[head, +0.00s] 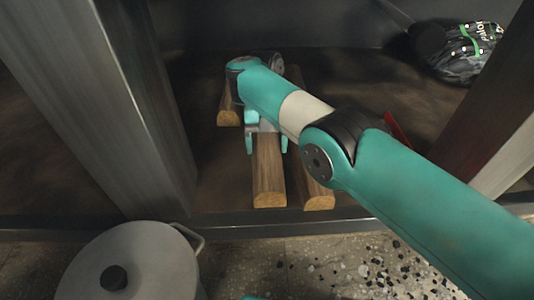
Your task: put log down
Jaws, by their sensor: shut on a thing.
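My gripper (267,143) is in the head view, over the middle log (269,178). Its teal fingers straddle this log and are shut on it. The log is brown with a pale cut end facing me. A second log (317,190) lies close along its right side, partly behind my arm. A third log (229,112) lies farther back to the left, its far part hidden by my arm. I cannot tell whether the held log touches the dark shelf floor (215,185) or hangs slightly above it.
A grey metal post (110,100) stands at left and another (495,120) at right. A lidded pot (130,265) stands at the front left. A dark bag (467,58) lies at the back right. The shelf's front edge (330,216) runs below the logs.

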